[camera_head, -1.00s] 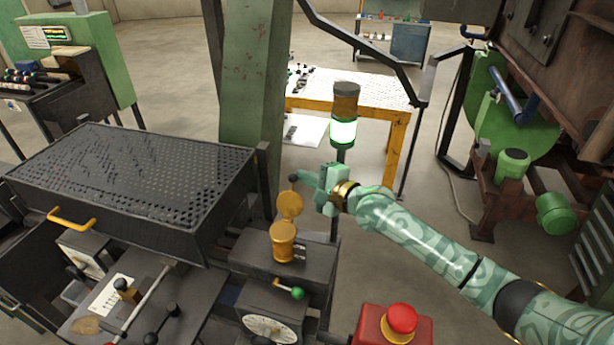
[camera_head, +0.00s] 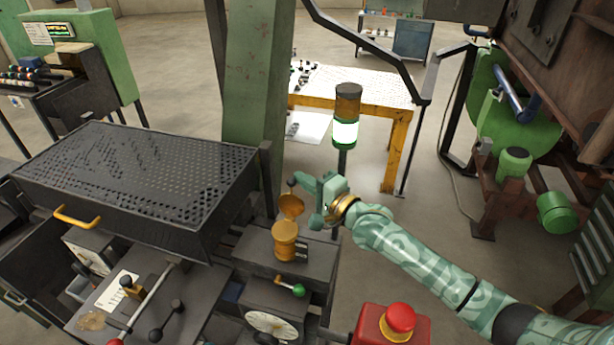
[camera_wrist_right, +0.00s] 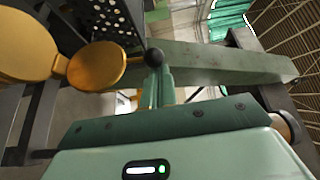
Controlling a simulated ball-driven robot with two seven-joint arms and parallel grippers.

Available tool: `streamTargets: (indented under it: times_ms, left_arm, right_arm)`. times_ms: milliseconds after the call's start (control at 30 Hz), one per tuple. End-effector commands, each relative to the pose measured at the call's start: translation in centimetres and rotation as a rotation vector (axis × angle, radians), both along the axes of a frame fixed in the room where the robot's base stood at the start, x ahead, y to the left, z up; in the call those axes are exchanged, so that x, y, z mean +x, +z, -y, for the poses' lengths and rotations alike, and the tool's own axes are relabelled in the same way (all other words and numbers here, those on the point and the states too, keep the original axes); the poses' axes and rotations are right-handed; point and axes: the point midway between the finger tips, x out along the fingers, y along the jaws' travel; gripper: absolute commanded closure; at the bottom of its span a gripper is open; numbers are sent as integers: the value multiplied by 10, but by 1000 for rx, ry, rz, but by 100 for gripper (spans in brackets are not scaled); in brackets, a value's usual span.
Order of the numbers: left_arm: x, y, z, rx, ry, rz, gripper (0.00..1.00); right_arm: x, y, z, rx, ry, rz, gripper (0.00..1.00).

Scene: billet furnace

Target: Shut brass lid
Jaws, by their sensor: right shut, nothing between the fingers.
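The brass lid (camera_head: 291,206) stands open, tilted above the brass cup (camera_head: 285,238) on the dark machine top. In the right wrist view the lid (camera_wrist_right: 97,66) joins the wider brass cup (camera_wrist_right: 28,45) at a narrow hinge. A dark ball knob (camera_wrist_right: 154,57) sits at the lid's outer edge and seems joined to it by a short stem. My right gripper (camera_head: 302,181) is shut and empty, its fingertips at the knob, just behind the lid. In the wrist view its fingers (camera_wrist_right: 158,88) meet or nearly meet the knob; contact is hard to tell. My left gripper is out of view.
A perforated dark tray (camera_head: 135,185) with a yellow handle lies left of the cup. A green post (camera_head: 250,95) and a lit signal lamp (camera_head: 345,130) stand behind. A red stop button (camera_head: 400,318) and a green-knobbed lever (camera_head: 298,290) are in front.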

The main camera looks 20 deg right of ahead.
Motion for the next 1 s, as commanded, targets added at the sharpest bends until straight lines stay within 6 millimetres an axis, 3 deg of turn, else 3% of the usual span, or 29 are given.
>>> streamTargets:
  times_ms: [467, 1000]
  left_arm:
    - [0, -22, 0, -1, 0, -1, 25]
    - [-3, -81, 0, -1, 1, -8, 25]
  right_arm:
    - [-40, -2, -27, -252, 1, 374, 100]
    - [-80, -26, -54, -541, 1, 800, 100]
